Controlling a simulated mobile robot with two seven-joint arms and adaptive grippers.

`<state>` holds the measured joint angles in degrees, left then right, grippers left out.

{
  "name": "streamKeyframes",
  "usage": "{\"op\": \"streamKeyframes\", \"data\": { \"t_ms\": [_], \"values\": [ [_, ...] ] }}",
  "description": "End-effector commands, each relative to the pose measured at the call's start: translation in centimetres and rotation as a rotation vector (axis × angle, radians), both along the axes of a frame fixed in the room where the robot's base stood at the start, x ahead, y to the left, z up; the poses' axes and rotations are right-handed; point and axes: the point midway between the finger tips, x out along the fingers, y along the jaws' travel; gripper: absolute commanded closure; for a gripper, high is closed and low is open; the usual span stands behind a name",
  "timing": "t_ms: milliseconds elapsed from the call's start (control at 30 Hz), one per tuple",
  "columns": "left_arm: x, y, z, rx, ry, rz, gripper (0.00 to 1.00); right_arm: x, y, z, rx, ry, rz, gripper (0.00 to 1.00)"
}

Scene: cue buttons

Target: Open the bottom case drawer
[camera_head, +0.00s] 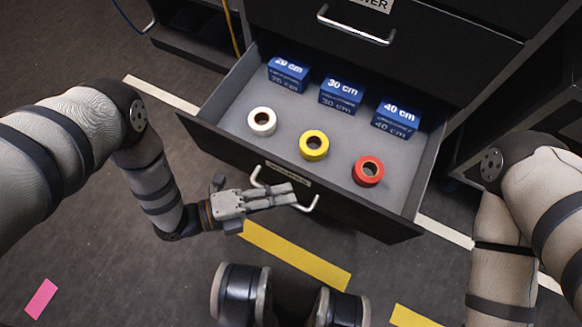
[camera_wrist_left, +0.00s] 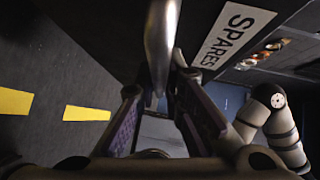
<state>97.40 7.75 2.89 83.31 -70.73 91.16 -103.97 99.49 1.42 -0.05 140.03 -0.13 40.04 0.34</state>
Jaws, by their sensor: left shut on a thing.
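The bottom case drawer (camera_head: 375,220) stands pulled out from the black cabinet, its grey inside showing. Its front has a silver bar handle (camera_head: 311,203). My left gripper (camera_head: 285,194) is at this handle with its fingers shut on the bar. In the left wrist view the handle (camera_wrist_left: 160,45) runs up between the fingers (camera_wrist_left: 160,105), beside a white label reading SPARES (camera_wrist_left: 238,35). My right arm comes in at the right of the head view, but its gripper is out of frame.
Inside the drawer lie a white roll (camera_head: 262,121), a yellow roll (camera_head: 313,145) and a red roll (camera_head: 367,171), before blue boxes marked 20, 30 (camera_head: 341,96) and 40 cm. A closed drawer with a handle (camera_head: 355,28) is above. Floor in front carries yellow tape (camera_head: 295,255).

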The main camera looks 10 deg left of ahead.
Motion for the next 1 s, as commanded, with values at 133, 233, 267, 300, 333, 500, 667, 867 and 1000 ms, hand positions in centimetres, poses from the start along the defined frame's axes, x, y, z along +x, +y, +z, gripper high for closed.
{"op": "streamKeyframes", "data": {
  "t_ms": [133, 233, 267, 300, 333, 500, 667, 867, 1000],
  "values": [
    [-1.2, 0.5, 0.2, 0.0, -0.005, 0.002, 1.0, 0.2, 0.0, 0.5, -0.001, -0.008, -0.001, 0.6],
    [-1.7, 0.6, 0.1, 0.0, -0.005, 0.002, 1.0, 0.2, -0.1, 0.7, -0.001, -0.01, -0.001, 0.6],
    [-1.7, 0.7, 0.1, 0.0, -0.005, 0.002, 1.0, 0.2, -0.1, 0.7, -0.001, -0.011, -0.001, 0.6],
    [-1.8, 0.7, 0.1, 0.0, -0.005, 0.002, 1.0, 0.3, -0.1, 0.7, -0.001, -0.011, -0.001, 0.6],
    [-1.9, 0.7, 0.1, 0.0, -0.005, 0.002, 1.0, 0.3, -0.1, 0.7, -0.001, -0.011, -0.001, 0.6],
    [-1.9, 0.7, 0.0, 0.0, -0.004, 0.002, 1.0, 0.3, -0.1, 0.7, -0.002, -0.011, 0.0, 0.6],
    [-1.9, 0.7, 0.0, 0.0, -0.004, 0.002, 1.0, 0.3, -0.1, 0.7, -0.002, -0.011, 0.0, 0.6],
    [-1.9, 0.7, 0.0, 0.0, -0.002, 0.002, 0.82, 0.3, -0.1, 0.7, -0.002, -0.011, 0.0, 0.6],
    [-2.0, 0.7, 0.0, 0.0, -0.001, 0.001, 0.82, 0.3, -0.1, 0.7, -0.002, -0.011, 0.0, 0.6]
  ]
}}
